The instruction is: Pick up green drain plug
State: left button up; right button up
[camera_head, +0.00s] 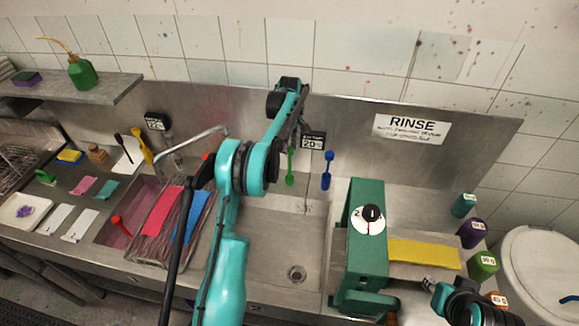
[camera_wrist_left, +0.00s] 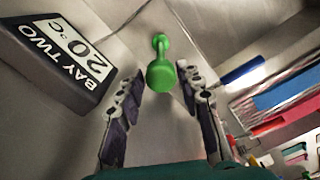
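The green drain plug (camera_head: 290,170) hangs at the back of the right basin, against the metal splashback, partly hidden by my left arm. In the left wrist view the green plug (camera_wrist_left: 160,72) shows its rounded end between the fingertips, with a thin neck pointing away. My left gripper (camera_head: 298,135) is at the back wall just above and beside it. Its two fingers (camera_wrist_left: 159,85) are spread, with gaps on both sides of the plug. My right gripper (camera_head: 438,288) is at the lower right, far from the plug; its fingers are too small to read.
A blue plug (camera_head: 327,170) hangs right of the green one. The "BAY TWO 20°C" sign (camera_wrist_left: 70,55) is close by the left gripper. A green box with a dial (camera_head: 368,240) stands right of the basin. The basin floor around the drain (camera_head: 297,273) is clear.

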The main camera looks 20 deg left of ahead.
pick_arm(q)
send_over(289, 176)
jog(key=f, duration=0.9)
jog(key=shift+w+a+f, duration=0.1)
jog(key=shift+w+f, duration=0.3)
grip_shut()
